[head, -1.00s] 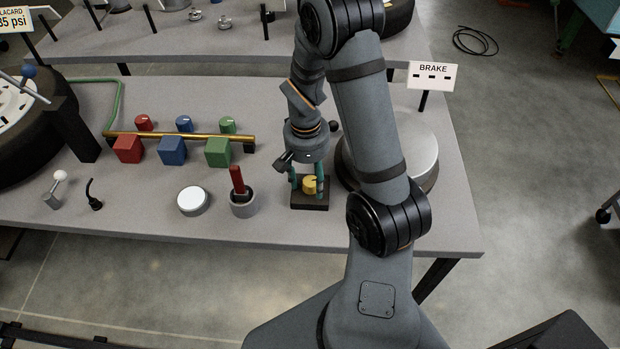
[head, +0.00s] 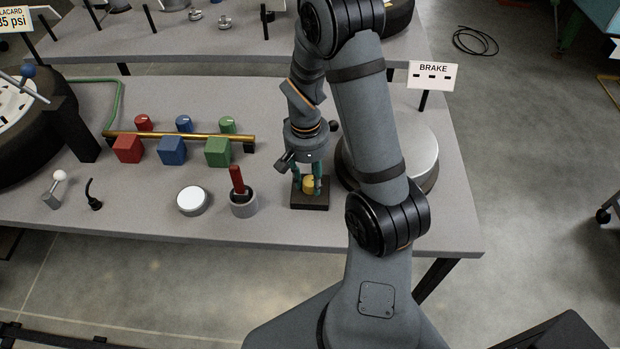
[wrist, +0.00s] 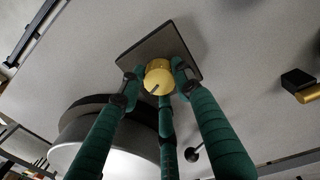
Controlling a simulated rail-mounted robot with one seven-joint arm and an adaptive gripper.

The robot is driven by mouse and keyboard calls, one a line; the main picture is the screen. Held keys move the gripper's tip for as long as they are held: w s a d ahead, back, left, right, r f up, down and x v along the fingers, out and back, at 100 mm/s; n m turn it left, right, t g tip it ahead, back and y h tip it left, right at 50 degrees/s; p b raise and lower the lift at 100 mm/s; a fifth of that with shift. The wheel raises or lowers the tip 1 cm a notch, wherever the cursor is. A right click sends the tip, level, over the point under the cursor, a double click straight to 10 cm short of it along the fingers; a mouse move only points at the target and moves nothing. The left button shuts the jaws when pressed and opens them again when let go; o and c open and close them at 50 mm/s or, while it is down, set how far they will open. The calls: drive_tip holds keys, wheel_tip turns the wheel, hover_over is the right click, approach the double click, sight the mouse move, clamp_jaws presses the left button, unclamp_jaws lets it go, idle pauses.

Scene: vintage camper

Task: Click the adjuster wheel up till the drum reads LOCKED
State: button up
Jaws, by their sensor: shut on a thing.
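The adjuster wheel, a small brass-yellow knob (head: 308,185), stands on a dark square base (head: 310,204) at the front of the bench. In the wrist view the same knob (wrist: 159,78) shows a dark pointer line on its face, above its dark plate (wrist: 186,53). My gripper (head: 309,182) points down over it, and its green fingers are closed around the knob, touching its sides. The silver brake drum (head: 425,160) lies to the right, partly behind my arm; it also shows in the wrist view (wrist: 110,142). I see no LOCKED reading on it.
A BRAKE sign (head: 433,75) stands behind the drum. The bench front edge is close.

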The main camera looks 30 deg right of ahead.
sight(308, 181)
drive_tip(key=shift+n, duration=0.9)
drive_tip(key=o, duration=1.2)
drive_tip(key=shift+c, duration=0.2)
wheel_tip(308, 181, up, 12)
drive_tip(key=shift+a, duration=0.3)
drive_tip(key=f, duration=1.2)
drive_tip(key=shift+s+d+f, duration=0.1)
drive_tip(key=shift+d+f, duration=0.1)
drive_tip(key=shift+d, duration=0.1)
drive_tip(key=shift+r+m, duration=0.25)
drive_tip(key=shift+m, duration=0.95)
